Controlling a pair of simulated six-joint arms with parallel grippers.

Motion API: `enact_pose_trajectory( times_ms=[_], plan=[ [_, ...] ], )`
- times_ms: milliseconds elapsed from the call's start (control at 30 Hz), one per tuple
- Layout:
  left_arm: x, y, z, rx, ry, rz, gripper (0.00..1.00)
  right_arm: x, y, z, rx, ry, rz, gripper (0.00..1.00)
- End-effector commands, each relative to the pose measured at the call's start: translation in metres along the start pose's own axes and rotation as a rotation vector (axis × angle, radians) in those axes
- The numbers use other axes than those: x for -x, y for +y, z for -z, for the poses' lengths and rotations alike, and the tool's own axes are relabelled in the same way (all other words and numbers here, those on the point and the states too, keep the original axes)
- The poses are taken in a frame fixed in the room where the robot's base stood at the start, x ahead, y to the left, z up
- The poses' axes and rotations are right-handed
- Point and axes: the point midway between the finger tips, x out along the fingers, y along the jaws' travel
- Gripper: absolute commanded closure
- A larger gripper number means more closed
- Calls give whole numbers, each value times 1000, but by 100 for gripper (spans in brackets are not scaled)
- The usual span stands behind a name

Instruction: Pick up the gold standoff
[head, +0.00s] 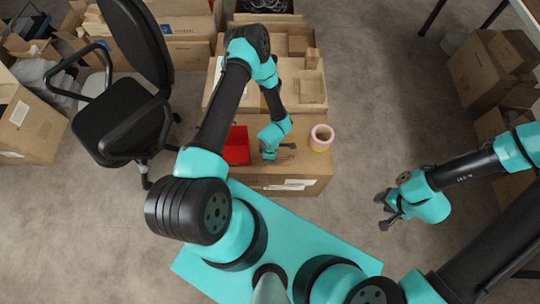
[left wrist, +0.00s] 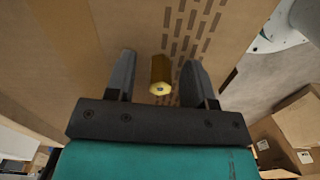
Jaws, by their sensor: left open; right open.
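The gold standoff (left wrist: 161,72) shows in the left wrist view as a short gold post with a bright hexagonal end and a dark hole. It lies between the two fingers of my left gripper (left wrist: 159,68), which is open, with a gap visible on each side. In the head view my left gripper (head: 284,153) is low over the front carton, and I cannot make out the standoff there. My right gripper (head: 384,211) is open and empty over the floor at the right.
On the front carton (head: 310,183), a red bin (head: 236,146) stands left of my left gripper and a pink-and-yellow tape roll (head: 321,138) stands right of it. More cartons are behind. An office chair (head: 125,118) is at the left.

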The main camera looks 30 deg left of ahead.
Motion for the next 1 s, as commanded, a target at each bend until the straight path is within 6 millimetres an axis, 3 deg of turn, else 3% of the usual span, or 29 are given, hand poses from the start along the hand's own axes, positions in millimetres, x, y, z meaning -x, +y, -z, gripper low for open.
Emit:
enact_pose_trajectory(
  times_ms=[233, 733, 1000],
  plan=[
    [0, 0, 0, 0, 0, 0, 53, 0, 0, 0, 0, 0, 0, 57],
    [0, 0, 0, 0, 0, 0, 100, 0, 0, 0, 0, 0, 0, 57],
    [1, 0, 0, 0, 0, 0, 100, 0, 0, 0, 0, 0, 0, 57]
  ],
)
